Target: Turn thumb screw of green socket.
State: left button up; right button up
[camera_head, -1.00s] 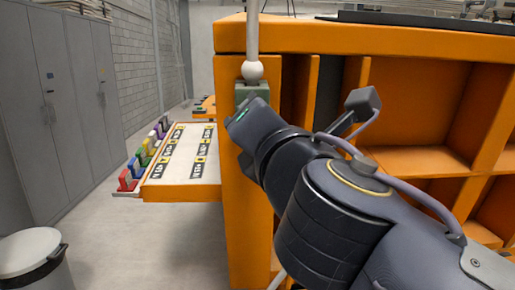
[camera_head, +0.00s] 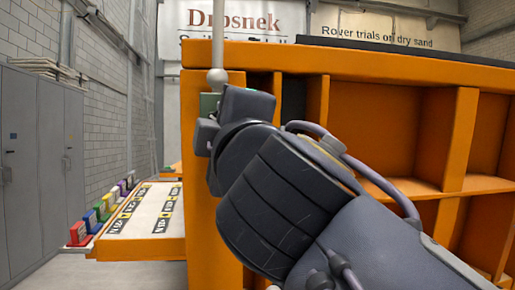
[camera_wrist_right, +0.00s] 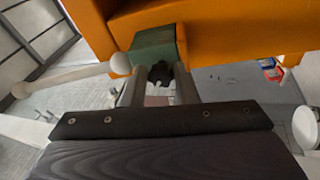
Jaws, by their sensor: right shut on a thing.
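The green socket (camera_head: 209,104) is a small block on the corner of the orange sandbed frame, just below a white ball. It shows more clearly in the right wrist view (camera_wrist_right: 154,48). A dark thumb screw (camera_wrist_right: 182,72) sticks out of its near face, partly hidden by the fingers. My right gripper (camera_wrist_right: 163,82) is shut on the thumb screw. In the head view my right wrist and arm cover the gripper's fingers and part of the socket. My left gripper is in neither view.
A white rod (camera_head: 218,35) with a ball end rises from the socket. The orange frame (camera_head: 400,70) with open compartments fills the right. A low side shelf (camera_head: 140,247) holds marked labels and several coloured blocks. Grey lockers (camera_head: 35,150) stand at left.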

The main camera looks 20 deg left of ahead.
jog(key=shift+a+f+m+t+h+b, duration=0.1)
jog(key=shift+f+m+t+h+b, duration=0.15)
jog(key=shift+m+b, duration=0.9)
jog(key=shift+a+f+m+t+h+b, duration=0.15)
jog(key=shift+m+t+b, duration=0.25)
jog(key=shift+m, duration=1.4)
jog(key=shift+a+f+m+t+h+b, duration=0.15)
jog(key=shift+m+t+h+b, duration=0.15)
jog(key=shift+m+b, duration=0.85)
jog(key=shift+m+p, duration=0.3)
jog(key=shift+m, duration=0.2)
jog(key=o, duration=0.9)
jog(key=shift+o, duration=0.2)
jog(key=shift+d+r, duration=0.15)
jog(key=shift+s, duration=0.1)
